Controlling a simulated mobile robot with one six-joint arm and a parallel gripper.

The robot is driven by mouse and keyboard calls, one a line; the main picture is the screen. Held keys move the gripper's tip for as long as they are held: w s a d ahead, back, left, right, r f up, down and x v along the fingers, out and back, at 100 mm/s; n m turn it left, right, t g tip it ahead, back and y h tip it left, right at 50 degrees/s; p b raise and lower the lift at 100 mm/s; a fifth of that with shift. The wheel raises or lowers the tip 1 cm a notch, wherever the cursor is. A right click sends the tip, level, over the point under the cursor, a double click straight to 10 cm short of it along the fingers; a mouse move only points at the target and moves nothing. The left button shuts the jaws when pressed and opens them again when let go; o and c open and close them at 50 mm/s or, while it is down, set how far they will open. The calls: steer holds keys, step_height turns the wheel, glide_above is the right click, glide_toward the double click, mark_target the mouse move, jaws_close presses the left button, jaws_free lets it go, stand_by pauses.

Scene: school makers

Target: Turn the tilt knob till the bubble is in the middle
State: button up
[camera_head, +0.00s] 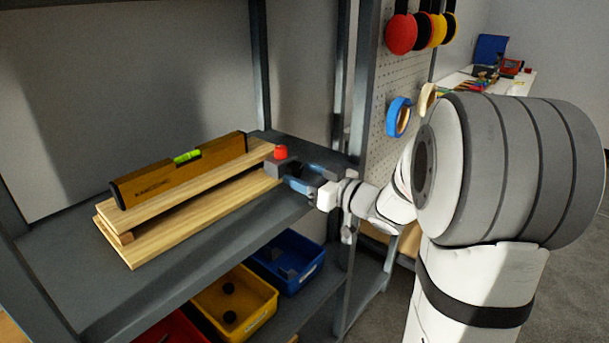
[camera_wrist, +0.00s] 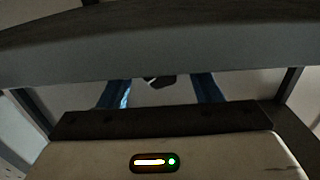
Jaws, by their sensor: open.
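A brown spirit level (camera_head: 165,181) with a green vial (camera_head: 187,157) lies along the upper of two wooden boards (camera_head: 225,172) on the grey shelf. The bubble's place in the vial is too small to tell. A red knob (camera_head: 281,152) sits on top of a dark block at the right end of the boards. My gripper (camera_head: 303,178) is open, just to the right of the knob and lower. In the wrist view its blue fingers (camera_wrist: 165,90) stand apart, with a small dark shape between them that I cannot identify. The knob does not show clearly there.
The shelf's dark frame posts (camera_head: 342,75) rise behind my arm. Below the shelf are a blue bin (camera_head: 312,272) and a yellow bin (camera_head: 258,318). Tape rolls hang on a pegboard (camera_head: 385,75) at the right. The shelf front is clear.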

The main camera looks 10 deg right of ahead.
steer(key=shift+w+a, duration=0.15)
steer(key=shift+w, duration=0.15)
steer(key=shift+c, duration=0.6)
steer(key=c, duration=0.8)
steer(key=shift+d, duration=0.25)
steer(key=shift+c, duration=0.4)
steer(key=shift+a, duration=0.25)
steer(key=shift+f+n+b, duration=0.15)
steer(key=shift+n+b, duration=1.45)
steer(key=shift+n, duration=0.1)
steer(key=shift+n+b, duration=0.85)
steer(key=shift+n, duration=0.35)
